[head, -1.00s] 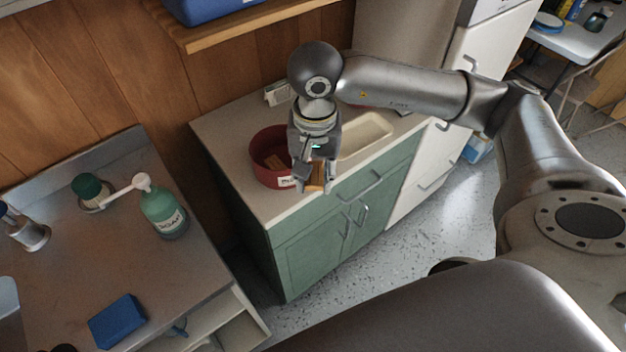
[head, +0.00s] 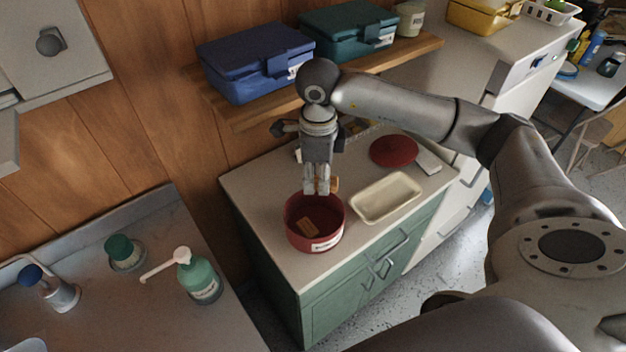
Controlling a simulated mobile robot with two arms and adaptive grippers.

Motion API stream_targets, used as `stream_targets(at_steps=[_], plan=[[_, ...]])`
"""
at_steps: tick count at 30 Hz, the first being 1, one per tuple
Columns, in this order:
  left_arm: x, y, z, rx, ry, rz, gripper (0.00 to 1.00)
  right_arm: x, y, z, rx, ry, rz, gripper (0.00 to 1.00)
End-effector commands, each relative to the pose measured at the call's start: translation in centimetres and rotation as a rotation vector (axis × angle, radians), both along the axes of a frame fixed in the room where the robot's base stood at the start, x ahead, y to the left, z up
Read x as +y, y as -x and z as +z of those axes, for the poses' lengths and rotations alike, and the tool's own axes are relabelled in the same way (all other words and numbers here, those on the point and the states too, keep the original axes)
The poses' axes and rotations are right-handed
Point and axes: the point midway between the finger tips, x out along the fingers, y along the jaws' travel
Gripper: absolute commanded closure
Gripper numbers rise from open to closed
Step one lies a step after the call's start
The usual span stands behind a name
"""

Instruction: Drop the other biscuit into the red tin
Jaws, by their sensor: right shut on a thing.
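The red tin (head: 299,238) stands open on the green cabinet's worktop, with a white label on its front. One brown biscuit (head: 307,228) lies inside on its floor. My right gripper (head: 317,191) points down at the tin's back rim in the picture, its fingertips overlapping the tin's opening. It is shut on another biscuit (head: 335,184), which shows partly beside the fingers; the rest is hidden. The height of the fingertips over the rim is hard to tell. My left gripper is not in view.
A cream tray (head: 358,213) sits right of the tin, looking empty. A red lid (head: 394,151) lies behind it. A shelf (head: 415,50) with a blue box (head: 255,62) and a teal box (head: 348,32) overhangs the back. A soap bottle (head: 200,277) stands on the left counter.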

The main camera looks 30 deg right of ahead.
Motion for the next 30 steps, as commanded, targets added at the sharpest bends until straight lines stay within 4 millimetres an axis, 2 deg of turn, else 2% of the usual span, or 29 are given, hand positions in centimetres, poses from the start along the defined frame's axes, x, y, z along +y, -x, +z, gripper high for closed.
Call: stream_targets(at_steps=[6,11,24,30], plan=[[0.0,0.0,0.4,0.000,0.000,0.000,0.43,-0.4,-0.3,0.2,-0.001,0.001,-0.092,0.81],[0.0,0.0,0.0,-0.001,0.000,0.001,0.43,-0.5,-0.4,-0.4,-0.002,0.002,-0.105,0.81],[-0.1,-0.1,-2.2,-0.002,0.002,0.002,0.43,-0.4,-0.3,-5.2,0.001,0.001,-0.099,0.81],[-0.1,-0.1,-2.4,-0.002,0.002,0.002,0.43,-0.4,-0.3,-5.8,0.001,0.001,-0.098,0.81]])
